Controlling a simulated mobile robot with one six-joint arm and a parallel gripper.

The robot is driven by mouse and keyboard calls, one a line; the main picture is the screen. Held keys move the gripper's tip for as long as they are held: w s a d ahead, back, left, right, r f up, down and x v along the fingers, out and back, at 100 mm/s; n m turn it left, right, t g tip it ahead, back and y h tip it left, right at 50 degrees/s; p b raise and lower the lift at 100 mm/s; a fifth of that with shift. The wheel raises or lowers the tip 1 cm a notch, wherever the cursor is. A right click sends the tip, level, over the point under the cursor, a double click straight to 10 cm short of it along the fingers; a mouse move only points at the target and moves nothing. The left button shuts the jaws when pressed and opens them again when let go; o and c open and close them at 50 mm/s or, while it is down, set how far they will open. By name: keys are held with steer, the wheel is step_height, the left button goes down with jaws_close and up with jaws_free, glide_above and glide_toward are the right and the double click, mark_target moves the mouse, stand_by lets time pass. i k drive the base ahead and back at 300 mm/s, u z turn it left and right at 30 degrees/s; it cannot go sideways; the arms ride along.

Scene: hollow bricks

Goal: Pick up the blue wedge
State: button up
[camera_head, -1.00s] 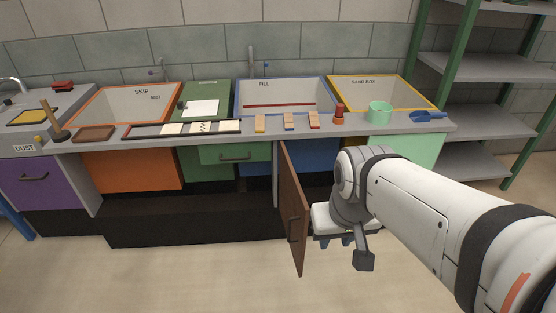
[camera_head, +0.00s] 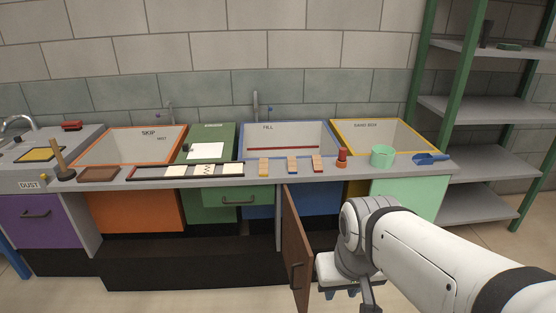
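Three small blocks stand in a row on the front ledge of the counter (camera_head: 225,182), below the FILL basin. The middle one (camera_head: 292,165) has a blue part with orange and is the likeliest blue wedge; its exact shape is too small to tell. The left block (camera_head: 263,166) is orange-yellow and the right block (camera_head: 317,163) is red and orange. My gripper (camera_head: 342,293) is low in front of the counter, below and right of the blocks, beside the open brown door. Its fingers point down and are partly hidden, so their opening is unclear. It is well apart from the blocks.
The open brown cabinet door (camera_head: 296,245) sticks out just left of my gripper. A red stamp-like piece (camera_head: 342,158), a green cup (camera_head: 382,156) and a blue scoop (camera_head: 430,158) stand right of the blocks. Green-framed shelves (camera_head: 485,110) stand at the right.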

mark_target(291, 162)
steer(key=u, duration=1.3)
steer(key=i, duration=1.3)
steer(key=z, duration=1.7)
steer(key=i, duration=1)
steer(key=u, duration=0.05)
